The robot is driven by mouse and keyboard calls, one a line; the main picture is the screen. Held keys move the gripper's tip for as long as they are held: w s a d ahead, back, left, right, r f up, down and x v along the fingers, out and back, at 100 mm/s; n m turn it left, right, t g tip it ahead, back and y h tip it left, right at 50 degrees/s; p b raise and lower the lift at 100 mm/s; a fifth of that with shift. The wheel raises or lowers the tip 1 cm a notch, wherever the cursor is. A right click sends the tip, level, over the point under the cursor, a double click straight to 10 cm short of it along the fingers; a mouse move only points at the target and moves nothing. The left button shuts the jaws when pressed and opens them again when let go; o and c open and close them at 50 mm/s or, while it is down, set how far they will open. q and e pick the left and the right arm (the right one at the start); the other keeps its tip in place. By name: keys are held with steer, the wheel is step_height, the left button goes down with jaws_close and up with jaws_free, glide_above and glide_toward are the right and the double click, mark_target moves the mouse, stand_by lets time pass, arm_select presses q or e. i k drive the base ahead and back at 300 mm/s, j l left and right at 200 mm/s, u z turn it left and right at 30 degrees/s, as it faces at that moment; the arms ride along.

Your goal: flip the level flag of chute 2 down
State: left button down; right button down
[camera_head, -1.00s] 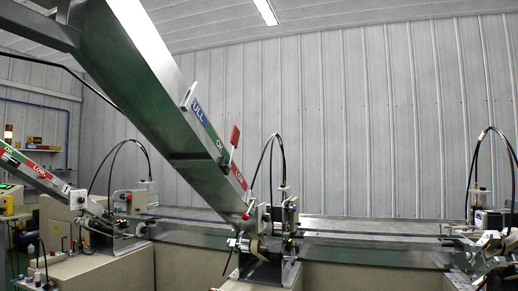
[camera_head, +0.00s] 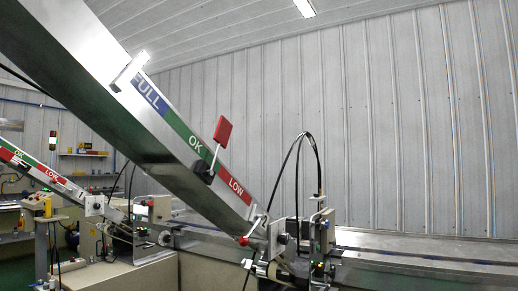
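A large metal chute (camera_head: 75,75) slants from the upper left down to the machine at the centre. Its side carries a label strip with a blue FULL part (camera_head: 150,93), a green OK part (camera_head: 193,142) and a red LOW part (camera_head: 236,187). A red level flag (camera_head: 223,131) stands raised on a thin rod from a black pivot (camera_head: 203,171) near the border of OK and LOW. I cannot read a chute number. Neither of my grippers is in view.
A second chute (camera_head: 38,172) with OK and LOW labels stands at the left. A feeder head (camera_head: 300,245) with black looping cables sits at the big chute's lower end. A long metal conveyor (camera_head: 420,250) runs to the right. Shelves (camera_head: 85,153) stand at the back left.

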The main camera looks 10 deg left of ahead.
mark_target(222, 134)
steer(key=i+l, duration=0.25)
steer(key=i, duration=0.25)
steer(key=i+l, duration=0.3)
steer(key=i, duration=0.2)
steer(key=i+l, duration=0.25)
steer(key=i, duration=0.25)
steer(key=u, duration=0.05)
